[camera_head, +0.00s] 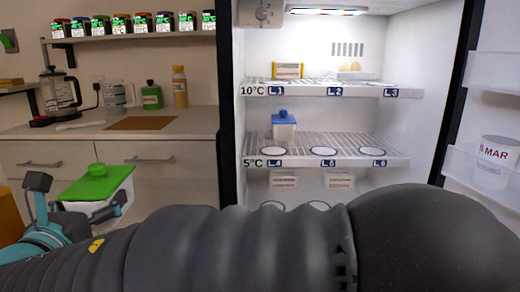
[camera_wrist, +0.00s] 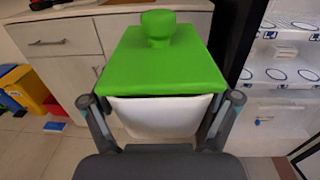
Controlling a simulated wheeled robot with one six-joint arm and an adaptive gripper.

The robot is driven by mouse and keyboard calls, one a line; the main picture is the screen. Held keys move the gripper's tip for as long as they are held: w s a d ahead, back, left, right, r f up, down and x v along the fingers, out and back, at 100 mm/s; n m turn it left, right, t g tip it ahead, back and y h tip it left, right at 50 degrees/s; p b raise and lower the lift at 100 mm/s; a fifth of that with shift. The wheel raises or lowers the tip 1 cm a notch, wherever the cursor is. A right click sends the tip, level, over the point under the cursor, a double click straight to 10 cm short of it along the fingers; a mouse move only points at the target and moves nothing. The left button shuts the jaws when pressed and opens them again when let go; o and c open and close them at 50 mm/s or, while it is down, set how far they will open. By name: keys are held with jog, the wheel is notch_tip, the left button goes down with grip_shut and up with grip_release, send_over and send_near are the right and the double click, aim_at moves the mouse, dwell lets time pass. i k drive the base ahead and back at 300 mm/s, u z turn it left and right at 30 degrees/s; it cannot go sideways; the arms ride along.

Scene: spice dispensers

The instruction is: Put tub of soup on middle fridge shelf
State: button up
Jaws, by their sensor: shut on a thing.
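The tub (camera_head: 98,183) is white with a green lid and a round green knob. My gripper (camera_head: 80,208) is shut on it at the lower left of the head view, in front of the drawers. In the wrist view the tub (camera_wrist: 160,112) sits level between the two fingers of my gripper (camera_wrist: 160,112). The open fridge (camera_head: 430,60) stands to the right of the tub. Its middle shelf (camera_head: 300,155), marked 5°C, has white rings labelled L4, L5 and L6. My arm hides the lower fridge.
The upper shelf (camera_head: 310,90) holds a yellow box (camera_head: 288,70) and eggs (camera_head: 350,66). The open door's rack (camera_head: 480,170) holds a white tin (camera_head: 494,158). The counter (camera_head: 190,120) carries a coffee maker and bottles. L5 and L6 are clear.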

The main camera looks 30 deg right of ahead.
aim_at(322, 148)
jog(key=u, duration=0.05)
jog(key=k, duration=0.35)
jog(key=z, duration=1.65)
jog(key=i, duration=0.5)
